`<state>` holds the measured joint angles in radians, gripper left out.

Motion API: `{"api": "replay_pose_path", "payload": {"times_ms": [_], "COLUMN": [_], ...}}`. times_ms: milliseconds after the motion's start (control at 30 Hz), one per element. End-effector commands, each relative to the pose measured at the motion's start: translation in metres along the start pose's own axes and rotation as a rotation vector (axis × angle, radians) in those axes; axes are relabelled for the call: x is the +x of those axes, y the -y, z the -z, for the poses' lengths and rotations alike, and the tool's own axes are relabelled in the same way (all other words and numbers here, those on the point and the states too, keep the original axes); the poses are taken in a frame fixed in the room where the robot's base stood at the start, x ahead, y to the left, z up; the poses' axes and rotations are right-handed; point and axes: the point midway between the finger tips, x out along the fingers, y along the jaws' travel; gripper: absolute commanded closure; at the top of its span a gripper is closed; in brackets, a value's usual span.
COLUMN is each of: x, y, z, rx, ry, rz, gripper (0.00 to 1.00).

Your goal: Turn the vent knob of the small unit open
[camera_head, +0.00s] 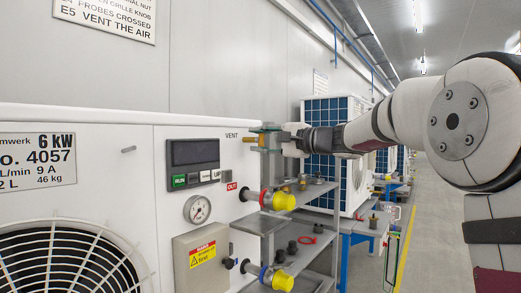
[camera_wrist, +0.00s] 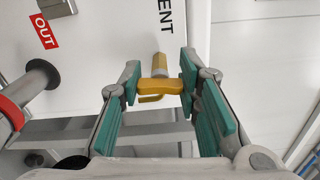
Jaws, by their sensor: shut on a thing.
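The small unit (camera_head: 120,115) is the white box marked 6 kW in the head view. Its vent knob is yellow and sits by the VENT label; the head view shows a bit of it (camera_head: 250,139) left of my gripper (camera_head: 271,139). I cannot tell from these frames how far the knob is turned.
Yellow-capped pipe ends (camera_head: 283,201) stick out below the gripper, beside a grey shelf rack (camera_head: 315,192) with small parts. A second white unit (camera_head: 353,180) with a blue grille stands behind. The aisle floor (camera_head: 425,215) at right is clear.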

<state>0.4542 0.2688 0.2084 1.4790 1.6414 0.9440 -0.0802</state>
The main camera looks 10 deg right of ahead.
Motion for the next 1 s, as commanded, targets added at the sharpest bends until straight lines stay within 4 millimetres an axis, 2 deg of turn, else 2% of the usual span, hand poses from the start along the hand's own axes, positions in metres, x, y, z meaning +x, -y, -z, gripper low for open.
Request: {"api": "replay_pose_path", "payload": {"times_ms": [533, 567, 633, 1000], "x": [0.0004, 0.0004, 0.0004, -0.0031], "y": [-0.0020, -0.0020, -0.0018, -0.0005], "z": [-0.0005, -0.0005, -0.0005, 0.0001], "rx": [-0.020, -0.020, -0.020, -0.021], "ry": [0.003, 0.003, 0.003, 0.000], "rz": [-0.004, -0.004, -0.003, -0.001], "gripper": [0.97, 0.62, 0.48, 0.48]}}
